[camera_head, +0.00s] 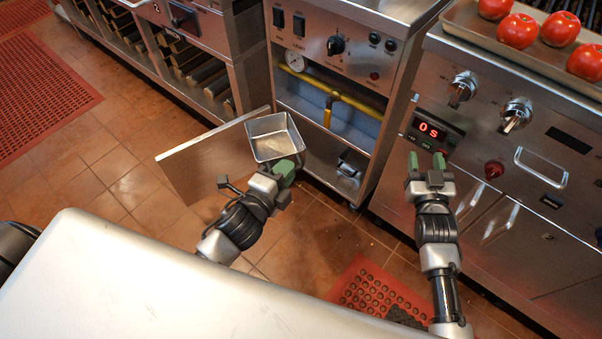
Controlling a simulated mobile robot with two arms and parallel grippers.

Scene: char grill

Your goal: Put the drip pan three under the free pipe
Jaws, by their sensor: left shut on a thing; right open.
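The drip pan (258,126), a small square metal tray, is held in front of the open cabinet (375,150). My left gripper (285,172) is shut on the pan's near side, and the pan looks empty and slightly tilted. A yellow pipe (352,102) runs across the cabinet's opening. The pan is apart from this branch. My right gripper (427,165) is open and empty in front of the grill's front panel.
A metal door panel (205,155) stands open left of the cabinet, partly behind the pan. A metal part with a dark handle (348,165) is low in the cabinet. The grill (540,150) with tomatoes (517,31) on a tray (470,24) stands right. Red mats (40,90) lie on the floor.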

